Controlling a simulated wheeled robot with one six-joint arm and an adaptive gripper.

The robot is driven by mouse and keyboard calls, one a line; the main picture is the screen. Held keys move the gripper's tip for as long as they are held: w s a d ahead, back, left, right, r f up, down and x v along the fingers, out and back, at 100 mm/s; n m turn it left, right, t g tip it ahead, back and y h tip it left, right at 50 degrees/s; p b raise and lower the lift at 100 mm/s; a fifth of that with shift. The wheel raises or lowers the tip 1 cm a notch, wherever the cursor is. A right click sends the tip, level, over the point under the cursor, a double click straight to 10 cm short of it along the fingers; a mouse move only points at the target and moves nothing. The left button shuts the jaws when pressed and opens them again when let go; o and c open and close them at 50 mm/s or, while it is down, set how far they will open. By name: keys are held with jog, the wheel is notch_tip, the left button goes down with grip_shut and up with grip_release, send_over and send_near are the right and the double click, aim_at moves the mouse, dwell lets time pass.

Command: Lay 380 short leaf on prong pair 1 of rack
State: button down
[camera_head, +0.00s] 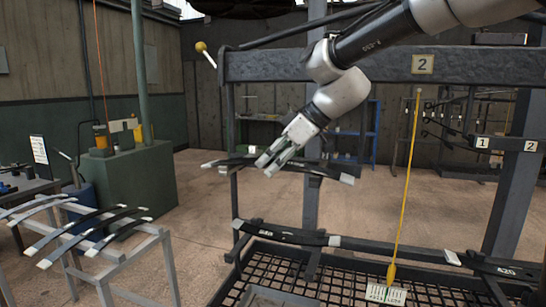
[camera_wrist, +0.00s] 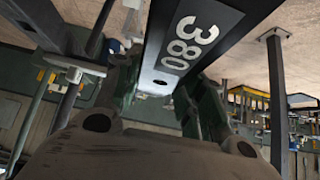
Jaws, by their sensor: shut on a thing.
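My gripper (camera_head: 267,165) is shut on a dark leaf with pale ends, the 380 leaf (camera_head: 322,172), seen in front of the rack frame. In the wrist view the leaf (camera_wrist: 178,70) lies between my fingers, with white figures 380 upside down on its face. In the head view the leaf is roughly level and stretches to both sides of my fingers, above the lower beam. The rack has a dark upper beam (camera_head: 375,66) with a 2 plate (camera_head: 423,64). Plates 1 (camera_head: 483,143) and 2 (camera_head: 530,146) show at right. I cannot tell which prongs belong to pair 1.
Another leaf (camera_head: 285,235) lies along the lower beam, and a marked one (camera_head: 490,266) is at right. A grey stand (camera_head: 125,257) at left bears several leaves. A yellow pointer (camera_head: 404,170) hangs from the upper beam. A black grid (camera_head: 245,258) lies below.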

jog(key=c, duration=0.8)
grip_release()
jog(key=v, duration=1.2)
jog(key=shift+s, duration=0.1)
jog(key=s+d+f+m+h, duration=0.2)
jog(key=s+d+f+m, duration=0.2)
jog(key=s+d, duration=0.3)
jog(key=s+d+f+m+t+h, duration=0.1)
jog(key=s+d+f+m+h, duration=0.2)
jog(key=d, duration=0.8)
jog(key=s+d+f+m+h, duration=0.2)
jog(key=s+d+f+m, duration=0.5)
jog(key=s+d+f, duration=0.2)
jog(key=shift+s+d+f+t+h, duration=0.1)
jog(key=shift+s+t+h, duration=0.1)
jog(key=shift+s, duration=0.25)
jog(key=shift+s+d+f+t+h, duration=0.1)
jog(key=shift+s+h, duration=0.1)
jog(key=shift+s, duration=0.2)
